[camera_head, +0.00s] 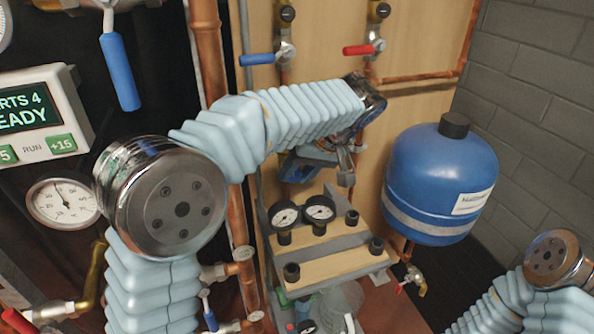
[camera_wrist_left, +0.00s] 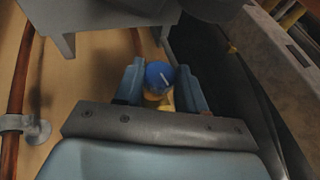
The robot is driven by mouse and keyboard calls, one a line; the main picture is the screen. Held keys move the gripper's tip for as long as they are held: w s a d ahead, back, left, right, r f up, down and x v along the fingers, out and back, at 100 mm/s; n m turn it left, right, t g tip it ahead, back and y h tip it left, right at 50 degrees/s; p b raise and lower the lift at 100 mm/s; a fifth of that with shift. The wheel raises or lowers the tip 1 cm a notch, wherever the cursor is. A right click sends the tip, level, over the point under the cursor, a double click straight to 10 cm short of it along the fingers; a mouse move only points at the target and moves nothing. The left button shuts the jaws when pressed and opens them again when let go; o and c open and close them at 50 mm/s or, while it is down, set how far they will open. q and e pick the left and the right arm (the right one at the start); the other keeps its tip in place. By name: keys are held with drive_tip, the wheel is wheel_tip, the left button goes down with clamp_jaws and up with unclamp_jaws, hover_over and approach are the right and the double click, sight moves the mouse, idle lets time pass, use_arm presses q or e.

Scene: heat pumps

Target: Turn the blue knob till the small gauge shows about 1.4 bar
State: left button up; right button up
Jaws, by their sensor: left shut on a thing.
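The blue knob (camera_wrist_left: 159,77) shows in the left wrist view, with a pale pointer mark on its top and a yellowish part below it. My left gripper (camera_wrist_left: 160,88) is shut on it, one blue finger on each side. In the head view my left gripper (camera_head: 303,166) is beyond the rack's gauges, partly covered by its own wrist, and the knob cannot be made out there. Two small round gauges (camera_head: 284,215) (camera_head: 319,211) stand on the rack; their readings are too small to tell. My right gripper is out of view.
A wood-topped rack (camera_head: 330,260) with black caps stands below my left gripper. A blue tank (camera_head: 440,185) stands to its right. Copper pipes, blue- and red-handled valves and a larger gauge (camera_head: 63,202) are around my left arm.

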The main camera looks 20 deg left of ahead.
use_arm(q)
drive_tip(key=g+y, duration=0.1)
drive_tip(key=m+g+y, duration=0.1)
drive_tip(key=y, duration=0.3)
drive_tip(key=shift+w+d+f+g, duration=0.2)
drive_tip(key=shift+d+f+g, duration=0.1)
drive_tip(key=shift+d+g, duration=0.1)
drive_tip(key=y, duration=0.1)
drive_tip(key=m+g+y, duration=0.1)
drive_tip(key=y, duration=0.1)
drive_tip(key=m+y, duration=0.1)
drive_tip(key=y, duration=0.1)
drive_tip(key=shift+w+d+f+g, duration=0.1)
drive_tip(key=shift+f+g, duration=0.25)
drive_tip(key=shift+g, duration=0.05)
drive_tip(key=o, duration=1.1)
drive_tip(key=shift+c, duration=0.2)
